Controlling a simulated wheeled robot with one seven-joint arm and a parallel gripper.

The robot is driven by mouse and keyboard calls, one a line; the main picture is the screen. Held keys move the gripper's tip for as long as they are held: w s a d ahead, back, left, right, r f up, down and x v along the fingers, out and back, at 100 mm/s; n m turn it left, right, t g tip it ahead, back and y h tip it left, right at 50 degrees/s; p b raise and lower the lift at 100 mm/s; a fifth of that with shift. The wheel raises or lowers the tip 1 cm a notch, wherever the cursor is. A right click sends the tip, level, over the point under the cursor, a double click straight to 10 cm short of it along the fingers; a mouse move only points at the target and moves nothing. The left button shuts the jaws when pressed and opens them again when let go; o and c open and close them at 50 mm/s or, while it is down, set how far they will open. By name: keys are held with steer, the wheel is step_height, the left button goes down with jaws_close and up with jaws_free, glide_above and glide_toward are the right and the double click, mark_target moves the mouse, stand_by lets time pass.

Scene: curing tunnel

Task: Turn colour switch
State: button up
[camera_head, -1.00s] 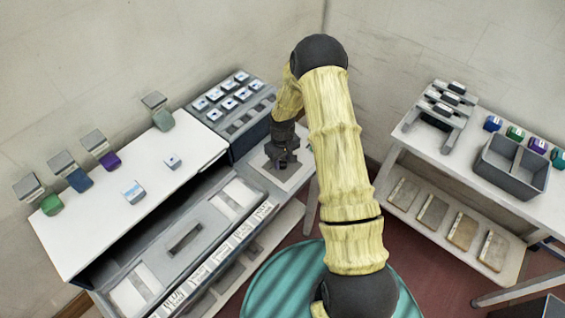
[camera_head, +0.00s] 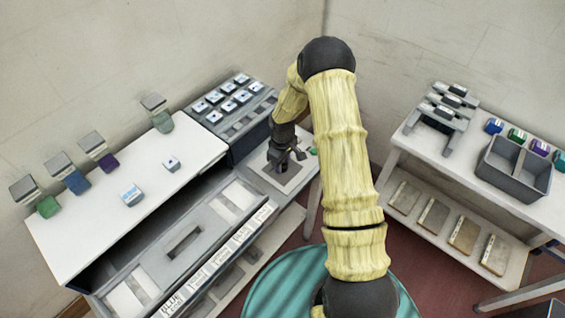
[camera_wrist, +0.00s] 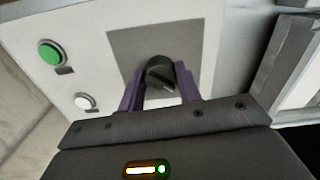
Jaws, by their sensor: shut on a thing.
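The colour switch (camera_wrist: 160,74) is a black round knob with a pale pointer line, on a dark grey plate (camera_wrist: 205,48) in the wrist view. My gripper (camera_wrist: 160,92) has its two purple fingers on either side of the knob, shut on it. In the head view my gripper (camera_head: 284,158) is at the grey plate (camera_head: 290,178) on the panel at the right end of the bench. The knob itself is hidden there by my gripper.
A green button (camera_wrist: 51,53) and a white button (camera_wrist: 85,101) sit left of the plate in the wrist view. A rack of labelled blocks (camera_head: 229,97) stands close behind my gripper. A white bench top (camera_head: 110,215) with coloured blocks lies left. A side table (camera_head: 430,150) stands right.

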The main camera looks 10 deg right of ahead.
steer(key=o, duration=1)
step_height(320, 180, up, 17)
steer(key=b, duration=0.3)
steer(key=shift+r, duration=0.2)
steer(key=s+r+m+t, duration=0.1)
steer(key=s+m, duration=0.3)
steer(key=s, duration=0.6)
steer(key=s+r+m+t, duration=0.1)
steer(key=s+r+m, duration=0.2)
steer(key=s, duration=0.8)
steer(key=shift+d+r+m+t, duration=0.2)
steer(key=shift+r+m+t, duration=0.1)
steer(key=shift+m, duration=0.4)
